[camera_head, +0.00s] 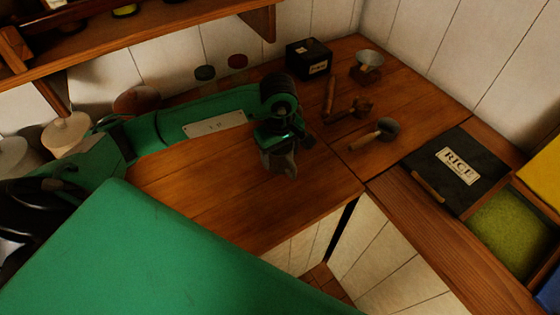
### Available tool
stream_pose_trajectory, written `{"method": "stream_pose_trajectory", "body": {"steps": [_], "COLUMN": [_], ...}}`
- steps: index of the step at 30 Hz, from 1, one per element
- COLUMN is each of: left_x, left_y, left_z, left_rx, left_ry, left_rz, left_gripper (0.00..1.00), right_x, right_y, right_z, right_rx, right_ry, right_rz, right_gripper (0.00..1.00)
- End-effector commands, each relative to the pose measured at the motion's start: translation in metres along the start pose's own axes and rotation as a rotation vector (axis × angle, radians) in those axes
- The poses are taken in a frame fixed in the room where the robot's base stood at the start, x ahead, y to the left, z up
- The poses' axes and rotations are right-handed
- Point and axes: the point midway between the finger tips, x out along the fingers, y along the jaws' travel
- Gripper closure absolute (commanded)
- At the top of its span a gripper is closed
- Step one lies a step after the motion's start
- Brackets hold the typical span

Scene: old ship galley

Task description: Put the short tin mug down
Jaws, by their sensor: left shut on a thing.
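My left gripper (279,165) is at the end of the green arm that comes in from the left, pointing down over the wooden counter (215,205). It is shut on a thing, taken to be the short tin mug. The mug is mostly hidden by the gripper, and I cannot clearly tell its grey from the grey fingers. I cannot tell whether it touches the counter. My right gripper is not in view.
Right of the gripper lie a dark-headed wooden tool (386,128) and other wooden utensils (330,97). A black tin (309,57) and a metal-topped item (368,62) stand behind. A RICE lid (455,168) lies right. The counter's front left is bare, ending at an edge.

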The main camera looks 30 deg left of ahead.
Motion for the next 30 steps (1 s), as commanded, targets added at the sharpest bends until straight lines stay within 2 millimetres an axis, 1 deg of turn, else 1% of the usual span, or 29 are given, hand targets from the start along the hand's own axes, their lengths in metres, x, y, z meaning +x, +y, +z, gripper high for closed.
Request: {"method": "stream_pose_trajectory", "body": {"steps": [1, 3, 8, 15, 17, 23, 27, 28, 30], "left_x": [0.006, 0.013, 0.023, 0.053, 0.056, 0.057, 0.061, 0.06, 0.059], "left_y": [0.0, 0.0, 0.0, -0.001, 0.0, 0.0, 0.0, -0.001, -0.001], "left_z": [0.001, 0.0, 0.0, 0.0, 0.0, 0.0, 0.0, 0.0, 0.0], "left_rx": [-0.001, 0.0, 0.0, -0.001, -0.001, 0.0, 0.0, 0.0, 0.0], "left_ry": [-0.003, -0.001, -0.002, -0.002, 0.0, 0.0, 0.0, 0.0, 0.0], "left_rz": [-0.002, 0.001, 0.001, 0.0, 0.002, 0.003, 0.003, 0.002, 0.001], "left_gripper": [0.67, 0.67, 0.67, 0.67, 0.67, 0.67, 0.67, 0.3, 0.16], "right_x": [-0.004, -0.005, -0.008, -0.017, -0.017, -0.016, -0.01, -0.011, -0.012], "right_y": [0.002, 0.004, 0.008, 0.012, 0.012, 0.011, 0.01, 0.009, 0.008], "right_z": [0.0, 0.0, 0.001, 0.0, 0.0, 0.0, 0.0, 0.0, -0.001], "right_rx": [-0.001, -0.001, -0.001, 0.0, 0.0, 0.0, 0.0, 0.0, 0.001], "right_ry": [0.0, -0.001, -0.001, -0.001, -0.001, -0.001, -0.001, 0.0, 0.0], "right_rz": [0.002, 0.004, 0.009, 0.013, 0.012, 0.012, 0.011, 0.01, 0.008], "right_gripper": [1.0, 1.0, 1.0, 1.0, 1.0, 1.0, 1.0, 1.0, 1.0]}}
